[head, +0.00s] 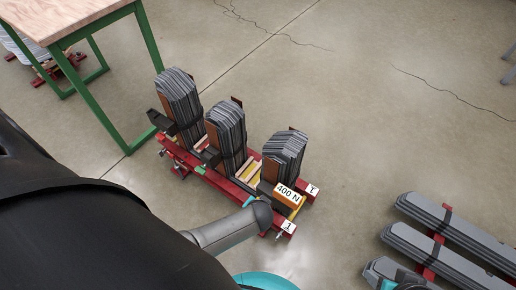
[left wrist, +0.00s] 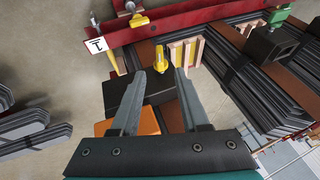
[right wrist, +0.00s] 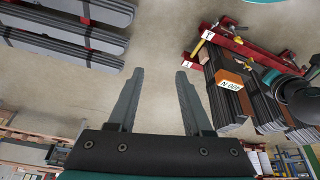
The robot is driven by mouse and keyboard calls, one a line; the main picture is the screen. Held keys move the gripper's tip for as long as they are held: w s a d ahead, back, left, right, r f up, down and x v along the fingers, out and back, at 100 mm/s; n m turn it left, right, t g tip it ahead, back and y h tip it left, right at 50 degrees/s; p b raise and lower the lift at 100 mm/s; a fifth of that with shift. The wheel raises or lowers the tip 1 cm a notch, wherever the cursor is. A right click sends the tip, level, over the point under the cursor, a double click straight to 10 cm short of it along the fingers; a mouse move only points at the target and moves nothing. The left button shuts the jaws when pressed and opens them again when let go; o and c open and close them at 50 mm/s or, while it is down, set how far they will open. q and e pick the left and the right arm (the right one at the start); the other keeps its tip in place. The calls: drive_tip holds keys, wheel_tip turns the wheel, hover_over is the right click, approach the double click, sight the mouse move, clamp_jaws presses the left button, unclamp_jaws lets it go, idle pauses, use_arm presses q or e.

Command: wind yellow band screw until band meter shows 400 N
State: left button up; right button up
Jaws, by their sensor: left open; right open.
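The orange band meter (head: 288,193) sits at the front stack on the red frame, with a white label reading 400 N. Its orange side shows in the left wrist view (left wrist: 150,122), and its label shows upside down in the right wrist view (right wrist: 230,80). A yellow screw (left wrist: 156,66) stands by a dark block in the left wrist view. My left gripper (left wrist: 160,72) is open, its fingertips on either side of that screw in the picture; contact cannot be told. My right gripper (right wrist: 158,72) is open and empty over bare floor, left of the meter.
Three grey laminated stacks (head: 284,150) stand on the red frame (head: 225,187), with dark clamp blocks beside them. Other yellow fittings (left wrist: 138,19) sit on the frame. A green-legged bench (head: 85,85) is at the left, long grey stacks (head: 450,240) lie at the right. Floor between is clear.

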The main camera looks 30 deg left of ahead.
use_arm(q)
drive_tip(key=p+v, duration=0.5)
drive_tip(key=v, duration=0.4)
drive_tip(key=shift+p, duration=0.35)
use_arm(e)
drive_tip(key=s+f+g, duration=0.2)
drive_tip(key=s+f, duration=0.2)
drive_tip(key=f, duration=0.8)
drive_tip(key=shift+d, duration=0.4)
drive_tip(key=shift+f, duration=0.1)
use_arm(q)
drive_tip(key=s+a+f+g+h+p, duration=0.1)
drive_tip(key=s+a+f+p, duration=0.2)
drive_tip(key=s, duration=0.6)
drive_tip(key=s+a+f+g+h+p, duration=0.1)
drive_tip(key=s+a+p, duration=0.3)
drive_tip(key=s, duration=0.5)
drive_tip(key=shift+s+f+m, duration=0.4)
drive_tip(key=shift+f, duration=0.5)
use_arm(e)
drive_tip(key=s+d+f+h, duration=0.1)
drive_tip(key=s+d+f, duration=0.6)
drive_tip(key=s, duration=0.3)
